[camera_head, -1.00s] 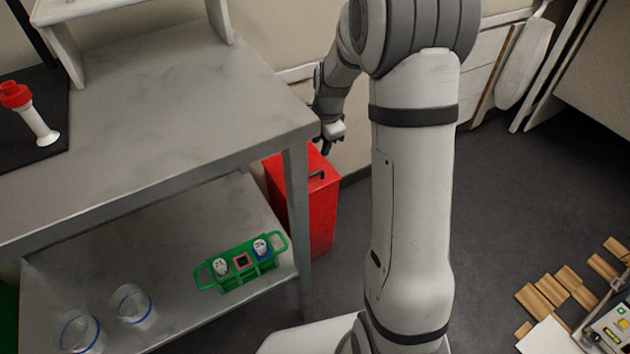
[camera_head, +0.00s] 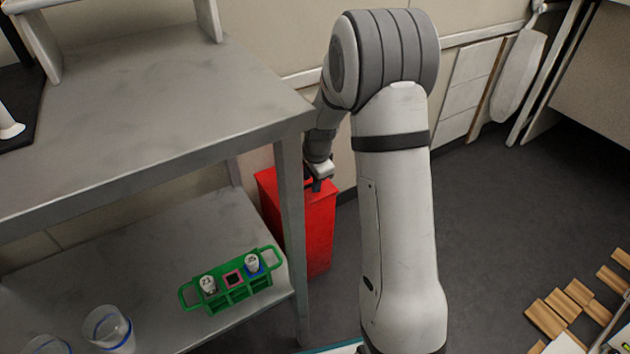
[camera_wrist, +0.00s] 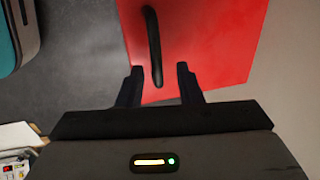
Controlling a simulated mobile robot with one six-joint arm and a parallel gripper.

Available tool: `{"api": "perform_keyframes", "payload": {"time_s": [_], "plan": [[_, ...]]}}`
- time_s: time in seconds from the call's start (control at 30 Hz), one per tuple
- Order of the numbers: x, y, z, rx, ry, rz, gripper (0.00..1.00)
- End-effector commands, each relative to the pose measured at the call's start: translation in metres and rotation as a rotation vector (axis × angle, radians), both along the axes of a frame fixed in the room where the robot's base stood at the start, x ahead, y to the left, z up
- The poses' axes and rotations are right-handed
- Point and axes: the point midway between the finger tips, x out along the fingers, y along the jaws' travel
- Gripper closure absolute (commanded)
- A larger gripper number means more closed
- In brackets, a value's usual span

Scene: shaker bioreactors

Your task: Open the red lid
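The red bin (camera_head: 318,232) stands on the floor beside the table leg, against the wall, and its lid is shut. Its red lid (camera_wrist: 205,45) fills the upper middle of the wrist view. A black bar handle (camera_wrist: 152,48) stands on the lid. My gripper (camera_wrist: 160,75) is open, with one finger on each side of the handle's near end. The handle lies between the fingers, nearer the left one, and neither finger clearly presses on it. In the head view my gripper (camera_head: 318,180) is at the top of the bin, and the arm hides part of the lid.
A grey metal table (camera_head: 150,110) stands left of the bin, its leg (camera_head: 292,230) close to it. Its lower shelf (camera_head: 160,270) holds a green rack (camera_head: 235,283) with vials and clear beakers (camera_head: 108,330). Wooden blocks (camera_head: 565,305) lie on the floor at right.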

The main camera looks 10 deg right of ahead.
Motion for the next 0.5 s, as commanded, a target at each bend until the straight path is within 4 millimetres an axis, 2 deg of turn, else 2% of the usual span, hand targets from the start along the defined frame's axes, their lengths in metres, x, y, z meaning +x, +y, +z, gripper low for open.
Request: {"api": "perform_keyframes", "payload": {"time_s": [0.17,0.5], "plan": [[0.0002,0.0004,0.0008,0.0,-0.001,0.001,0.67],[0.0004,0.0008,0.001,0.0,-0.001,0.001,0.95]]}}
